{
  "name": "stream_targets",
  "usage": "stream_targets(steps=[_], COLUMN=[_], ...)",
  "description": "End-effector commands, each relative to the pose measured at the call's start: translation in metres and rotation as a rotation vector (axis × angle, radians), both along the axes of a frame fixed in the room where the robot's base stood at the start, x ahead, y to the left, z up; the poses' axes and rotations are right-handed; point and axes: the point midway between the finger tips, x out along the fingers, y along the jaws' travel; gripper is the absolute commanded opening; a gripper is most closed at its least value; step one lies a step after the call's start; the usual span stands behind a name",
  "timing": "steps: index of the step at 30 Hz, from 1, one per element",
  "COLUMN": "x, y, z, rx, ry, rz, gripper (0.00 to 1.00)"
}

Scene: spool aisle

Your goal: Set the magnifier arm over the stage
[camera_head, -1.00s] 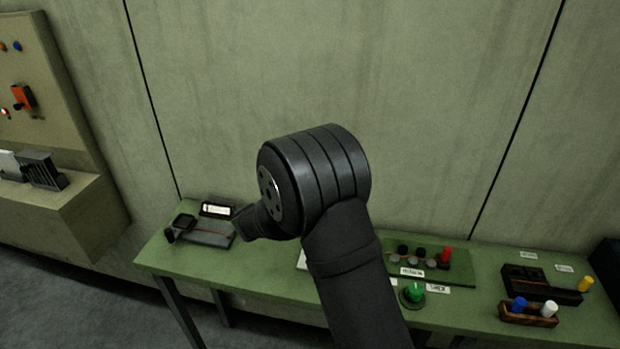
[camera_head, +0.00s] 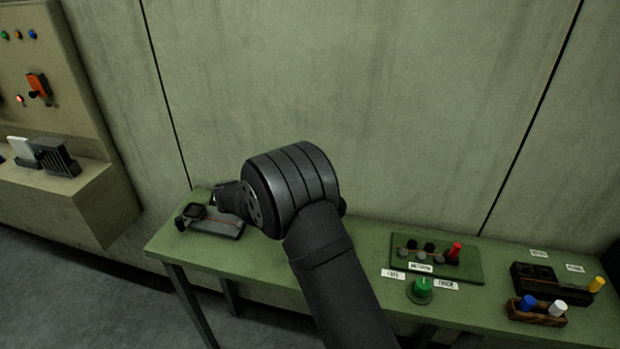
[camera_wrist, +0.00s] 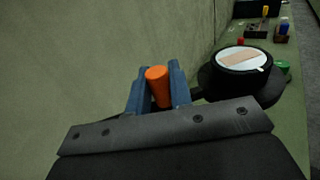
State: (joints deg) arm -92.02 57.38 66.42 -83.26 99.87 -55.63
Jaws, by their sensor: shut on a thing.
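My gripper (camera_wrist: 157,88) has its blue fingers closed around an upright orange handle (camera_wrist: 157,74) in the wrist view. A dark link shows just right of the fingers, beside a black round piece (camera_wrist: 212,84) with a white disc and a tan strip inside its rim. I cannot tell whether this is the magnifier ring, the stage, or one over the other. In the head view my gripper (camera_head: 228,196) is at the back of a small dark device (camera_head: 222,230) at the bench's left end. A dark square-framed part (camera_head: 194,211) stands on it. My gripper hides the orange handle there.
The green bench (camera_head: 265,258) runs right along the concrete wall. It carries a green board (camera_head: 468,272) with a red peg, a green knob (camera_head: 423,286), and a wooden holder (camera_head: 537,317) with blue and white pegs. A wall console (camera_head: 90,205) stands left.

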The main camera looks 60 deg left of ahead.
Motion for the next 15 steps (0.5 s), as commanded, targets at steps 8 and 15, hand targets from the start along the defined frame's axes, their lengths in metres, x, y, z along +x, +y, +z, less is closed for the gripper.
stream_targets(steps=[8, 15], x=[-0.0001, 0.0001], y=[0.0, 0.0], z=[0.0006, 0.0005], rx=[0.001, 0.001], ry=[-0.002, -0.001], rz=[0.0, 0.0], gripper=[0.0, 0.4])
